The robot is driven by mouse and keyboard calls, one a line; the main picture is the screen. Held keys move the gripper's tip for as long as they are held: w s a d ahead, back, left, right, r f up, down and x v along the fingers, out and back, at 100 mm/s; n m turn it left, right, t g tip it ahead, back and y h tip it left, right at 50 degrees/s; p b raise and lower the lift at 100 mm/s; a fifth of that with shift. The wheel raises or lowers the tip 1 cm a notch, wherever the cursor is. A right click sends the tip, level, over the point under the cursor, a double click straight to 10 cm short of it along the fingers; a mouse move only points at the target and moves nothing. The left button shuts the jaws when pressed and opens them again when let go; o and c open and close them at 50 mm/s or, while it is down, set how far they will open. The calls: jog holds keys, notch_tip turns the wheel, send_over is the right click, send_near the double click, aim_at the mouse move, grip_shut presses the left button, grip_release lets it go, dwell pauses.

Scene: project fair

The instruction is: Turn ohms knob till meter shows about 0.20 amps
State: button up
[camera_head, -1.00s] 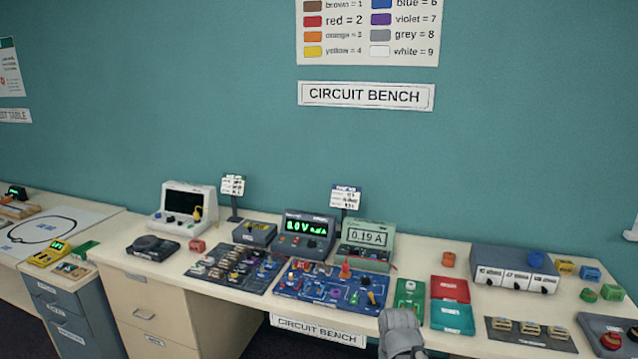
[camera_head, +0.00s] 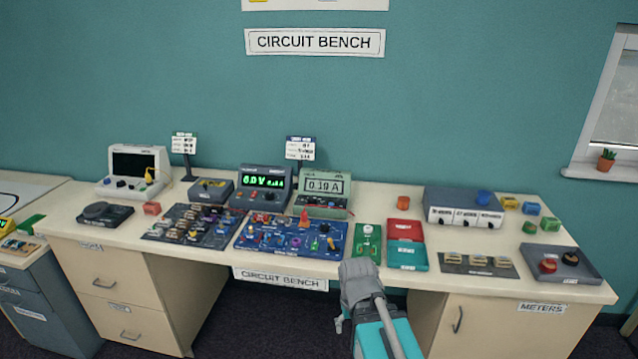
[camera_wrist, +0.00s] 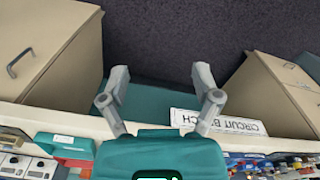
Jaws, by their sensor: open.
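The green-grey meter (camera_head: 325,187) stands at the back of the bench and its display reads 0.19 A. In front of it lies the blue circuit board (camera_head: 258,246) with several small parts. A dark round knob (camera_head: 323,228) sits at the board's right side; its label is too small to read, so I cannot tell if it is the ohms knob. My gripper (camera_wrist: 160,85) is open and empty in the wrist view, its fingers spread over the bench's front edge with dark floor beyond. In the head view my arm's end is before the bench, apart from the knob.
The power supply (camera_head: 262,183) left of the meter shows 6.0 V. A green board with a white knob (camera_head: 368,240), a red box (camera_head: 405,229) and a teal box (camera_head: 407,256) stand right of the board. A grey tray (camera_head: 562,263) is at the right end.

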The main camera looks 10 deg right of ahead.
dwell(0.4)
jog(key=c, duration=0.3)
jog(key=shift+c, duration=0.2)
jog(key=shift+a, duration=0.1)
jog(key=shift+w, duration=0.1)
